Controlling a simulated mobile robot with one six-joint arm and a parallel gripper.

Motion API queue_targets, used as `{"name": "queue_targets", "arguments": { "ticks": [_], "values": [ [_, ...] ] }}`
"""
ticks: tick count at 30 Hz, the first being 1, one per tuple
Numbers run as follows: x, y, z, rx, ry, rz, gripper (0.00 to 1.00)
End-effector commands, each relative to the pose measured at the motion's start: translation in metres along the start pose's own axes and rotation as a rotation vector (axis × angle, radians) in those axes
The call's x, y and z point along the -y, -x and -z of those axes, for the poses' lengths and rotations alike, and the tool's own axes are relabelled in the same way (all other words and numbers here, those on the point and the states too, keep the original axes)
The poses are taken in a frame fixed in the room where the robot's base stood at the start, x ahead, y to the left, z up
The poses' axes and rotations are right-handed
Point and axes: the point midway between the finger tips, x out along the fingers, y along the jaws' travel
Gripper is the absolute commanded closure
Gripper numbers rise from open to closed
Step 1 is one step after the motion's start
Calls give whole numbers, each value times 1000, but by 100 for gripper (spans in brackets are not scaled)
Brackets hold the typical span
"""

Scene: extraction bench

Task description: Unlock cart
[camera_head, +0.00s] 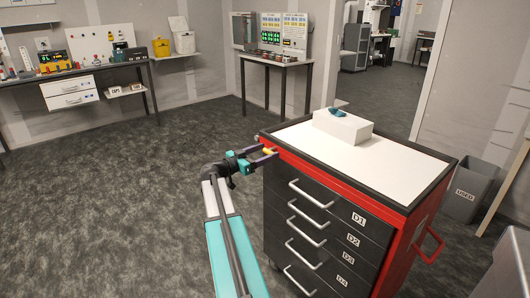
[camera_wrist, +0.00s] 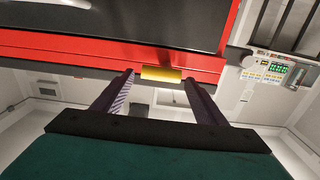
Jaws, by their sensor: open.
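The cart (camera_head: 385,218) is a red cabinet with dark drawers labelled D1 and on down, a pale top and a dark rim. A small yellow piece (camera_head: 270,151) sits at its upper left corner, and in the wrist view the yellow piece (camera_wrist: 161,74) lies against the red frame. My gripper (camera_head: 270,157) is at that corner. In the wrist view my gripper (camera_wrist: 158,80) is open, with one finger on each side of the yellow piece. A clear gap shows between the piece and each finger. The cart's wheels are mostly hidden.
A white box (camera_head: 343,128) with a teal item (camera_head: 337,112) on it stands on the cart top. A grey bin (camera_head: 470,190) is to the right of the cart. A workbench (camera_head: 75,75) and a panel table (camera_head: 275,62) stand at the back. The floor left of the cart is clear.

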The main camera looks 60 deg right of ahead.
Motion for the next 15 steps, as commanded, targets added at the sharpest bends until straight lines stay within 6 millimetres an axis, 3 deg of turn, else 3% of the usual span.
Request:
{"name": "queue_targets", "arguments": {
  "ticks": [11,15],
  "values": [
    [0,-4,0,0,0,1,34],
    [0,-4,0,0,0,1,58]
  ]
}}
